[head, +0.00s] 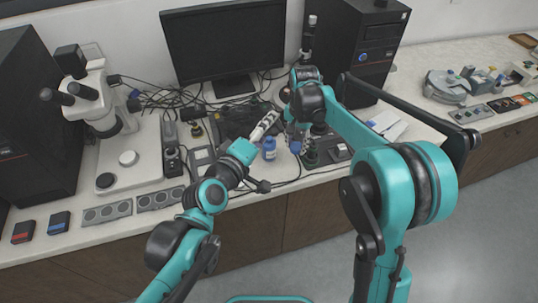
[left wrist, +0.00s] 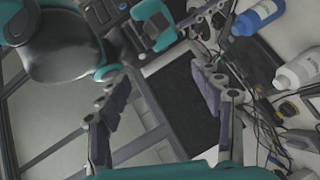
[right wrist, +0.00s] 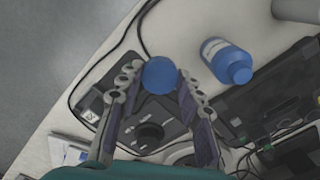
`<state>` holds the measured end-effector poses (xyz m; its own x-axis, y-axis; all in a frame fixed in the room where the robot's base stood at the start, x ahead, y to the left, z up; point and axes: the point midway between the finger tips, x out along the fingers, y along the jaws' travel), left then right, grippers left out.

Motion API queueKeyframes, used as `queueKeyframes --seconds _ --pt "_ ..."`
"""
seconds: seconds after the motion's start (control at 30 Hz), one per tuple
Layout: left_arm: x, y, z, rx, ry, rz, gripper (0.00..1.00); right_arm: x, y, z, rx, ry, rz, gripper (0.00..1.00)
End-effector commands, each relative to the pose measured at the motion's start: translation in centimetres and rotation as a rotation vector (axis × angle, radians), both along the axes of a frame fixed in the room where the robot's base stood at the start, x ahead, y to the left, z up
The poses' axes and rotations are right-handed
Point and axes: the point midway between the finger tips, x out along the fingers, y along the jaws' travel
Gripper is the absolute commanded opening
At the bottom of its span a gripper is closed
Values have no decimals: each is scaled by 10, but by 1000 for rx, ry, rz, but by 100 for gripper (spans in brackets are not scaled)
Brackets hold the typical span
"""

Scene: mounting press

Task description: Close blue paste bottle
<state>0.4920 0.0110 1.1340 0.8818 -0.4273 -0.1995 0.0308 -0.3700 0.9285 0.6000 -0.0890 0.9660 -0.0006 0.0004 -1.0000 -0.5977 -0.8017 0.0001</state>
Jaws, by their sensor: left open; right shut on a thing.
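The blue paste bottle (head: 269,148) stands on the bench between my two grippers. In the right wrist view the bottle (right wrist: 228,62) has a white label and a blue top end. My right gripper (right wrist: 160,78) is shut on a round blue cap (right wrist: 159,75), held apart from the bottle. In the head view my right gripper (head: 298,138) is just right of the bottle. My left gripper (left wrist: 160,85) is open, with nothing between its fingers. The bottle (left wrist: 257,15) shows at the upper right of the left wrist view, outside that gripper.
A white bottle (left wrist: 298,70) is near the blue one. A monitor (head: 225,45), cables and a black computer tower (head: 372,45) stand behind. A microscope (head: 98,100) is at the left. The bench's front edge is close to the grippers.

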Motion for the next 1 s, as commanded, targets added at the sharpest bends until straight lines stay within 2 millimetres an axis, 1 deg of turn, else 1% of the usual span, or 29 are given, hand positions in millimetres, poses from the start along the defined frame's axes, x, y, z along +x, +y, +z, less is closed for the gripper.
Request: queueKeyframes --seconds 0.03,0.1,0.17,0.23,0.3,0.33,0.37,0.47,0.5,0.57,0.6,0.7,0.8,0.9,1.0 --pt "11 -12 3 -161 -6 33 66 11 16 9 0 0 -74 24" --pt "25 -18 9 -389 2 96 66 22 35 27 0 0 -192 24" --pt "34 -19 9 -568 20 150 66 29 50 42 0 0 -285 24" --pt "43 -19 3 -760 50 214 66 34 66 58 0 0 -385 24" --pt "51 -17 -7 -941 89 283 66 37 77 70 0 0 -463 24" --pt "53 -16 -12 -1015 108 315 66 37 79 73 0 0 -482 24" --pt "56 -15 -19 -1090 128 350 66 37 80 75 0 0 -494 24" --pt "60 -14 -48 -1326 208 476 66 37 83 79 0 0 -514 24" --pt "60 -14 -64 -1414 242 531 66 37 84 80 0 0 -521 24" --pt "58 -15 -89 -1535 296 621 66 37 85 82 0 0 -531 24" --pt "56 -16 -107 -1607 330 683 66 37 86 83 0 0 -537 24" --pt "46 -20 -147 -1740 401 821 66 38 88 85 0 0 -550 24" --pt "38 -23 -170 -1807 441 907 66 38 89 86 0 0 -558 24" --pt "35 -24 -179 -1833 456 944 66 38 90 86 0 0 -560 24" --pt "34 -23 -180 -1837 457 950 66 38 90 86 0 0 -560 24"
